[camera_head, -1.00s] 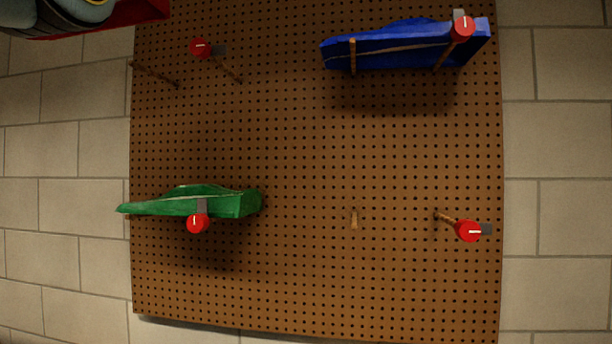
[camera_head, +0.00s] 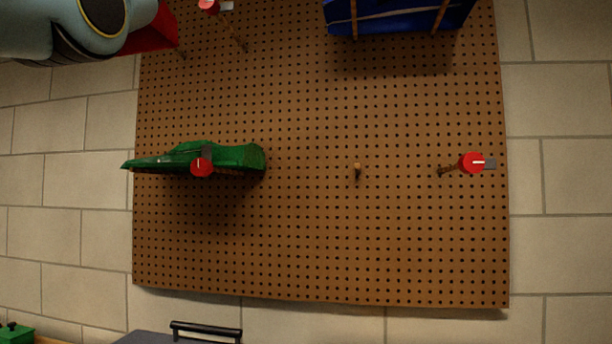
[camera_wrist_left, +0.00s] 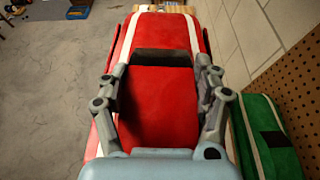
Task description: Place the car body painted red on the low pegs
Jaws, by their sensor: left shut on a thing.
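The red car body (camera_wrist_left: 160,100) with white stripes fills the middle of the left wrist view. My left gripper (camera_wrist_left: 160,76) is shut on it, one finger on each side. In the head view a piece of the red body (camera_head: 152,36) shows at the upper left, mostly hidden behind my left arm and in front of the pegboard (camera_head: 310,235). Two low pegs stick out at the right: a bare peg (camera_head: 357,171) and a peg with a red latch (camera_head: 472,163). They hold nothing. My right gripper is not in view.
A green car body (camera_head: 235,157) hangs at the board's left, with a red latch (camera_head: 201,167) before it. A blue body (camera_head: 400,18) hangs on pegs above. Empty upper-left pegs (camera_head: 237,36) are near my left arm. A dark box with a handle (camera_head: 206,328) stands below.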

